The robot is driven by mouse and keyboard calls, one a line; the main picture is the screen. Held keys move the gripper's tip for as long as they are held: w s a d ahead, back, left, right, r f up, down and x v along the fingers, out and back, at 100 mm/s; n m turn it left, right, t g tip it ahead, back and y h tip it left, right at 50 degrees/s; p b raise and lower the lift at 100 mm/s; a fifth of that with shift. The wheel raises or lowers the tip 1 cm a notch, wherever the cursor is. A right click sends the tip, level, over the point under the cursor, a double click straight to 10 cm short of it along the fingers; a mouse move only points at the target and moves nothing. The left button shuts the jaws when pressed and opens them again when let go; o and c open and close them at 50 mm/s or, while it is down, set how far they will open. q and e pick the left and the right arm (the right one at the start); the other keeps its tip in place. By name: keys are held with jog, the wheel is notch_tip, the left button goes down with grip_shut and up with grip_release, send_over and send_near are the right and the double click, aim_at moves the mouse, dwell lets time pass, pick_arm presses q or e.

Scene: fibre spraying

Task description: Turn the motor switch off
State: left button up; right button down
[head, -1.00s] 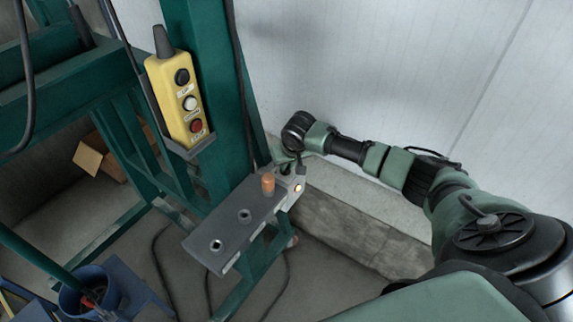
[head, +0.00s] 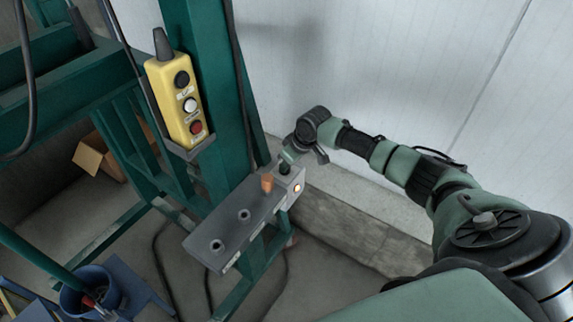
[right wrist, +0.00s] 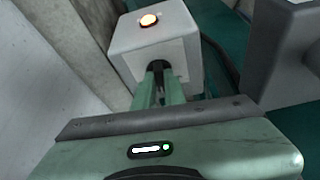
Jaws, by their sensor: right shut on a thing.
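The grey control box (head: 228,226) is fixed to the green frame. A lit orange-white lamp (head: 297,188) glows at its right end; the lamp also shows in the right wrist view (right wrist: 148,20). My right gripper (head: 286,164) is at that end of the box. In the right wrist view its fingers (right wrist: 160,84) are shut on a dark round switch knob (right wrist: 158,67) on the box face below the lamp. The fingers hide most of the knob. My left gripper is not in view.
An orange knob (head: 267,183) stands on the box close to my right gripper. A yellow button pendant (head: 172,100) hangs on the green post (head: 206,140). A blue bucket (head: 88,295) stands lower left. A pale wall (head: 400,70) is behind my right arm.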

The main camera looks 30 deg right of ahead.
jog(key=n+b, duration=0.1)
jog(key=n, duration=0.1)
jog(key=n+y+b, duration=0.1)
jog(key=shift+w+d+f+n+g, duration=0.15)
jog(key=shift+n+g, duration=0.15)
jog(key=shift+n, duration=0.1)
jog(key=n+y+b, duration=0.1)
jog(key=n+b, duration=0.1)
jog(key=shift+n+g+b, duration=0.4)
jog(key=shift+w+d+n+y+b, duration=0.1)
jog(key=shift+n+y+b, duration=0.2)
jog(key=shift+n+b, duration=0.4)
jog(key=shift+g, duration=0.3)
jog(key=shift+r+n, duration=0.2)
jog(key=shift+n, duration=0.1)
jog(key=c, duration=1.5)
grip_release()
jog(key=b+v, duration=0.1)
jog(key=v, duration=0.6)
jog(key=shift+d+r, duration=0.15)
jog(key=shift+r, duration=0.2)
